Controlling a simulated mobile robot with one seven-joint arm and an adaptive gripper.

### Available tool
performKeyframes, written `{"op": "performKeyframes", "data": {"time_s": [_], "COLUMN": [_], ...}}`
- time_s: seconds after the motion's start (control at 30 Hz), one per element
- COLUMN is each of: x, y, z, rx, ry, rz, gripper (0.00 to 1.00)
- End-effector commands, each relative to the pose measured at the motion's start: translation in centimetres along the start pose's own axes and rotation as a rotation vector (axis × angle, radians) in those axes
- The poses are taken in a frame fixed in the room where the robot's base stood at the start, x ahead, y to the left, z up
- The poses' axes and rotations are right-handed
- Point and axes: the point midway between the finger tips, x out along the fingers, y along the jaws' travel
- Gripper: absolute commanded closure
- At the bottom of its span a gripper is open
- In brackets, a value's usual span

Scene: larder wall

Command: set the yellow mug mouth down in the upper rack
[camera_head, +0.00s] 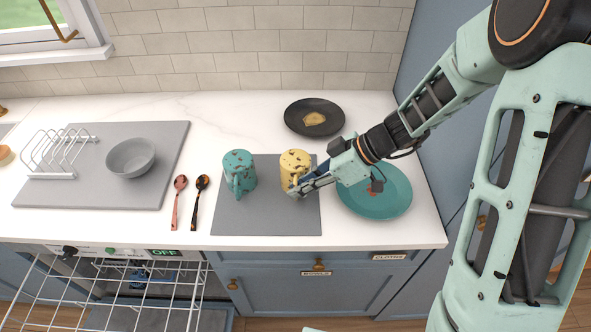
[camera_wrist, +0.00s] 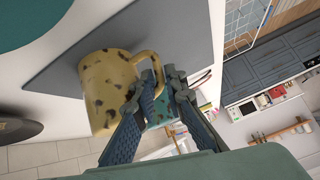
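The yellow mug (camera_head: 295,167), with dark chipped patches, stands on the grey mat on the counter. I cannot tell clearly whether its mouth faces up or down. My gripper (camera_head: 297,191) is at its near side, low by the handle. In the wrist view the yellow mug (camera_wrist: 108,85) has its handle near and partly between my fingertips (camera_wrist: 156,84). The fingers are apart, with a visible gap, and do not appear closed on the handle. The wire rack (camera_head: 110,290), white, extends from the open dishwasher below the counter at lower left.
A teal mug (camera_head: 239,172) stands just left of the yellow one. A teal plate (camera_head: 375,201) lies under my wrist at right, and a black plate (camera_head: 300,106) behind. Two spoons (camera_head: 177,195), a grey bowl (camera_head: 131,157) and a dish rack (camera_head: 50,153) are left.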

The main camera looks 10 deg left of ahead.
Motion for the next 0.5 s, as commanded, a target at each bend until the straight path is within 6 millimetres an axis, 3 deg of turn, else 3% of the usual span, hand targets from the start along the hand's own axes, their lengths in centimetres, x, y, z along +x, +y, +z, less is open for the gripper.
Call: {"op": "performKeyframes", "data": {"time_s": [0.1,0.5], "x": [-0.02,-0.08], "y": [0.0,0.02], "z": [0.0,-0.08], "rx": [0.0,-0.001], "ry": [0.0,0.001], "rz": [0.0,0.0], "gripper": [1.0,1.0]}}
